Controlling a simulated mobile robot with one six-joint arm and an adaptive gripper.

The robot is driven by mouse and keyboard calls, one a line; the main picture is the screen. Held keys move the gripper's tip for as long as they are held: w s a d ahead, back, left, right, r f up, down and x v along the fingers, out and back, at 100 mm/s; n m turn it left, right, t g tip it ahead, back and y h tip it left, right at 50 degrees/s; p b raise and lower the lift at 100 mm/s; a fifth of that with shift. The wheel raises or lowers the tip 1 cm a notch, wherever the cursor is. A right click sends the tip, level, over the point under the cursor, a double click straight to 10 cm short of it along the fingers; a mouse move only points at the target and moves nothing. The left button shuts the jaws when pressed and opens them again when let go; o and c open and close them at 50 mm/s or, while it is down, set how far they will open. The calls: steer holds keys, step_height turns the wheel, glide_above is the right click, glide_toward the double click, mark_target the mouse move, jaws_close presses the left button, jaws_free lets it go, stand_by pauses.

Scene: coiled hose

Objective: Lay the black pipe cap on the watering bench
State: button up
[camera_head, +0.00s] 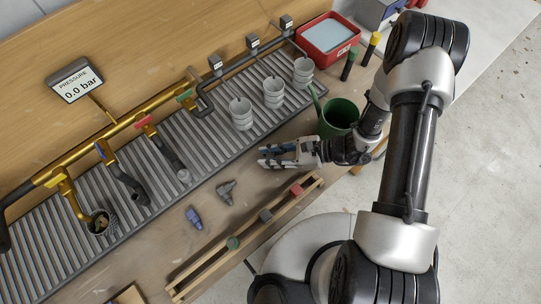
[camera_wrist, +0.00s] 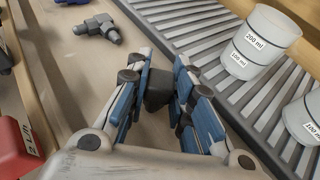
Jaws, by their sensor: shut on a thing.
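The black pipe cap (camera_wrist: 158,90) is a small dark block between my fingers in the wrist view. My gripper (camera_wrist: 160,88) is shut on it, with a blue-lined finger on each side. In the head view my gripper (camera_head: 268,157) is over the brown tabletop, close to the front edge of the grey slatted bench surface (camera_head: 205,158). The cap cannot be made out there. The slats (camera_wrist: 198,28) also show at the upper right of the wrist view. Whether the cap touches the surface below cannot be told.
A grey elbow fitting (camera_head: 226,192) and a blue fitting (camera_head: 194,217) lie on the tabletop. A wooden rail (camera_head: 205,267) carries several coloured blocks. White cups (camera_head: 241,113) stand on the slats. A green can (camera_head: 338,117) stands beside my arm. Yellow pipework with valves runs behind.

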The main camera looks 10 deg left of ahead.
steer(key=shift+f, duration=0.15)
steer(key=o, duration=0.9)
steer(key=shift+c, duration=0.2)
steer(key=shift+r, duration=0.2)
steer(key=p+v, duration=0.2)
steer(key=v, duration=1)
steer(key=s+d+r+n+t+h, duration=0.2)
steer(key=s+d+r+n+h, duration=0.1)
steer(key=r, duration=0.7)
steer(key=s+d+r+n+t+h, duration=0.2)
steer(key=r+n+h, duration=0.4)
steer(key=r, duration=0.5)
steer(key=s+d+r+n+t+h, duration=0.2)
steer(key=s+d+r+n+h, duration=0.2)
steer(key=r+n, duration=0.3)
step_height(320, 180, up, 3)
steer(key=shift+s+r+n, duration=0.15)
steer(key=shift+s+n, duration=0.25)
steer(key=shift+s, duration=0.25)
